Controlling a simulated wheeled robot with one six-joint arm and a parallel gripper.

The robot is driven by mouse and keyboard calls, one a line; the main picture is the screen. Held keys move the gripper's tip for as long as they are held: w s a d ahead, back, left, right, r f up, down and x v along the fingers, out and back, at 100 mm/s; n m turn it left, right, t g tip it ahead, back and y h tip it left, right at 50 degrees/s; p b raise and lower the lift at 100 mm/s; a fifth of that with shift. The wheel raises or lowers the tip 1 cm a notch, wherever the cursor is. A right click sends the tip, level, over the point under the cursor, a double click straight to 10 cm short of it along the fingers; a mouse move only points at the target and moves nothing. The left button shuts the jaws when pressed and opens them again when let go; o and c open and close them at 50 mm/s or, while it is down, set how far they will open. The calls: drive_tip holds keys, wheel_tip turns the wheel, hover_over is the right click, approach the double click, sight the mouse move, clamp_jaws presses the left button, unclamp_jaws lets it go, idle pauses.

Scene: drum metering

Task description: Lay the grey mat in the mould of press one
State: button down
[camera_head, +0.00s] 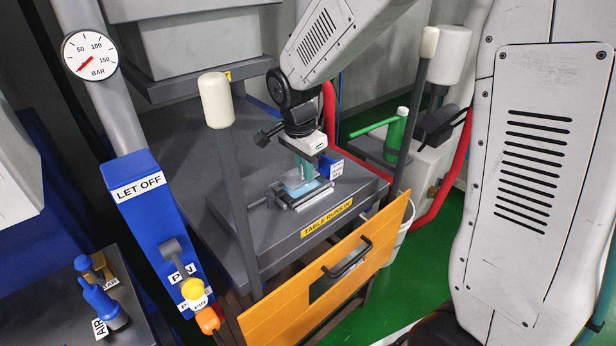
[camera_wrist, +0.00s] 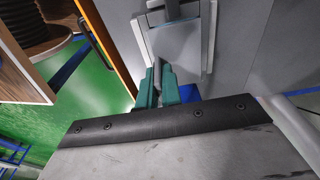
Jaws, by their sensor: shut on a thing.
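My gripper (camera_head: 304,176) is low over the dark press table, its teal fingers pointing down. In the wrist view my gripper (camera_wrist: 157,68) has its fingertips close together at the edge of a flat, blue-grey sheet, which I take for the grey mat (camera_wrist: 176,44). In the head view the mat (camera_head: 311,188) looks pale blue and lies at or just above a shallow metal mould (camera_head: 312,201) with a bar handle. Whether the mat rests fully on the mould floor, I cannot tell. The fingers partly hide it.
The dark table (camera_head: 340,205) has bare room around the mould. An orange guard (camera_head: 380,243) with a black handle stands along its front. Upright posts (camera_head: 236,180) rise at its corners. A blue LET OFF column (camera_head: 146,205) and a gauge (camera_head: 89,55) stand left.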

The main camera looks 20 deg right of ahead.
drive_tip(key=f, duration=0.2)
drive_tip(key=d, duration=0.1)
drive_tip(key=shift+w+f, duration=0.35)
drive_tip(key=shift+f, duration=0.45)
drive_tip(key=shift+f, duration=0.15)
drive_tip(key=c, duration=1.6)
unclamp_jaws()
